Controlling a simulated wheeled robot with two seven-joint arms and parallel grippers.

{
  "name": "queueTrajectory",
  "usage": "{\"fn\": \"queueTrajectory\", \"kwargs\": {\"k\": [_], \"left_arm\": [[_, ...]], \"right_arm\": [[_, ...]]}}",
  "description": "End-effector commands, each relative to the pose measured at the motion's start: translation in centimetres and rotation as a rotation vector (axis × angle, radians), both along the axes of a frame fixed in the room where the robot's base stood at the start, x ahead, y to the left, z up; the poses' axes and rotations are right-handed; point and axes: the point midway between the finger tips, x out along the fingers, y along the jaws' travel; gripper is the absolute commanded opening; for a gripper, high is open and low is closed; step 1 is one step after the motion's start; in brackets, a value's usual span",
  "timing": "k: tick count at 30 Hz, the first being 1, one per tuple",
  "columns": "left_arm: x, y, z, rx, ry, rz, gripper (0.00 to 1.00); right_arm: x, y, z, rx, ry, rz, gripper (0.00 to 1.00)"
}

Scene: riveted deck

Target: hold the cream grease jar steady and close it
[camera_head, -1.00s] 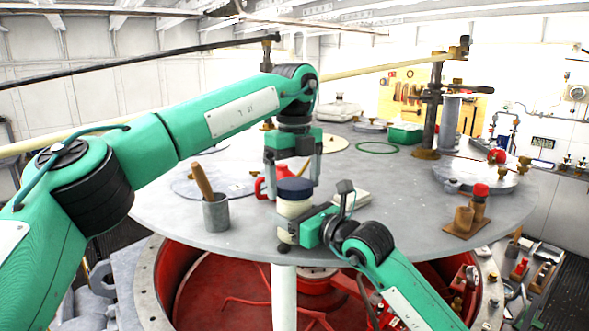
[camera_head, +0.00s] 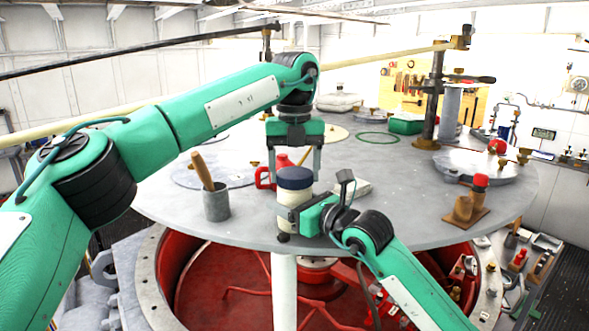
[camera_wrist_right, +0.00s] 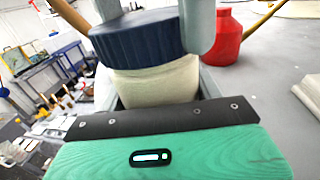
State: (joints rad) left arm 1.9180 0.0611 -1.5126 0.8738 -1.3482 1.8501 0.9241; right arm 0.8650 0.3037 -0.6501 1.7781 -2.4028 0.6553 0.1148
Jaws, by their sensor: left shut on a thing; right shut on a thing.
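The cream grease jar (camera_head: 290,214) stands upright near the front edge of the round grey deck. Its dark blue lid (camera_head: 294,178) sits on top; it also shows in the right wrist view (camera_wrist_right: 137,37), over the cream body (camera_wrist_right: 155,82). My left gripper (camera_head: 295,172) comes down from above and is shut on the lid, one finger on each side. My right gripper (camera_head: 298,216) reaches in from the lower right and is shut on the jar body. The threads and the seam under the lid are hidden.
A red jug (camera_head: 281,165) stands close behind the jar. A grey pot (camera_head: 216,204) with a wooden handle is to the left. A pale flat block (camera_head: 353,188) lies right of the jar. A wooden stand (camera_head: 465,215) with a red-capped bottle is farther right.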

Motion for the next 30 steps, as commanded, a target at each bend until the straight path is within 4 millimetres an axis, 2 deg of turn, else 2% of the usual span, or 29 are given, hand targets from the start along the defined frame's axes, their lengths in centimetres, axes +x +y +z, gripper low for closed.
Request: {"fn": "queueTrajectory", "kwargs": {"k": [24, 26, 30], "left_arm": [[-0.02, -0.06, -0.06, 0.0, -0.001, -1.288, 0.41], [-0.02, -0.06, -0.07, 0.0, -0.001, -1.363, 0.41], [-0.02, -0.05, -0.06, 0.0, -0.001, -1.36, 0.41]], "right_arm": [[-0.02, 0.04, -0.06, -0.001, 0.001, 0.001, 0.02], [-0.02, 0.04, -0.06, -0.001, 0.001, 0.001, 0.02], [-0.02, 0.04, -0.06, -0.001, 0.001, 0.001, 0.02]]}}
